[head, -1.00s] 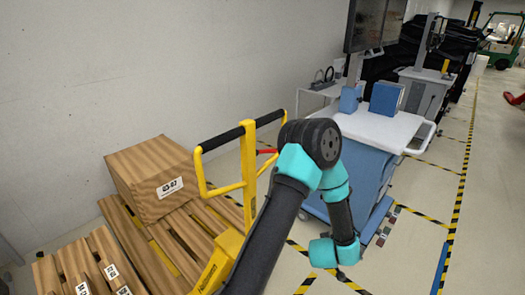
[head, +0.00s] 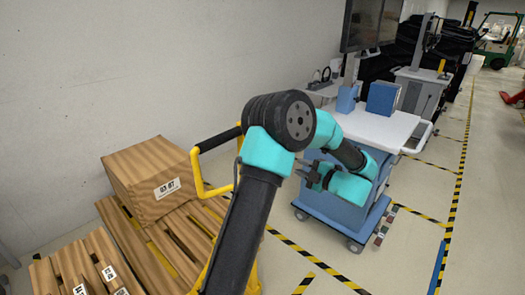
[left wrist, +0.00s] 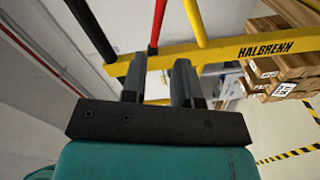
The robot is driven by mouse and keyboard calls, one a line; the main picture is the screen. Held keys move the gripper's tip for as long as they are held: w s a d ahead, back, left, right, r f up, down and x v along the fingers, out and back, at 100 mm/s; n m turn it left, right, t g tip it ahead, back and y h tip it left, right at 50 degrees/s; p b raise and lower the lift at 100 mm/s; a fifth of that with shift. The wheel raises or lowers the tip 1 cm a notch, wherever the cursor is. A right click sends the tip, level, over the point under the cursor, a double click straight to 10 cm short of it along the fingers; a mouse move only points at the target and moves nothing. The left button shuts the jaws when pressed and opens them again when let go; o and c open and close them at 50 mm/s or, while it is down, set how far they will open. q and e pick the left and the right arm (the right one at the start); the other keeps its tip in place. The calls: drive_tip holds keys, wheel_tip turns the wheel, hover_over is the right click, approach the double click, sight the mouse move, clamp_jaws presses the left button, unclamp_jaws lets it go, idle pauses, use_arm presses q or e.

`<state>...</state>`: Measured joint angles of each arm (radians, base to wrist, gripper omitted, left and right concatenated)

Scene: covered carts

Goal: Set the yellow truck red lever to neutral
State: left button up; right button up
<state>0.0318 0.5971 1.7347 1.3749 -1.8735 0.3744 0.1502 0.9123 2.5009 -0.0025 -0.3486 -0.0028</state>
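The yellow truck (head: 198,178) stands at the pallet's edge in the head view, its handle loop with a black grip partly hidden behind my left arm. The red lever is hidden there. In the left wrist view the red lever (left wrist: 158,20) stands near the truck's yellow bar (left wrist: 215,52), its lower end close to the left-hand finger. I cannot tell whether they touch. My left gripper (head: 303,171) is open, fingers towards the truck's handle; it also shows in the left wrist view (left wrist: 160,63) with a gap between its fingers. My right gripper is out of view.
A wooden box (head: 150,180) sits on a pallet (head: 122,228) at the left. A blue cart with a white top (head: 375,125) stands behind my left gripper.

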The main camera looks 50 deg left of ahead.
use_arm(q)
drive_tip(key=shift+a, duration=0.15)
drive_tip(key=s+a, duration=0.2)
drive_tip(key=a, duration=1.5)
drive_tip(key=shift+c, duration=0.4)
clamp_jaws()
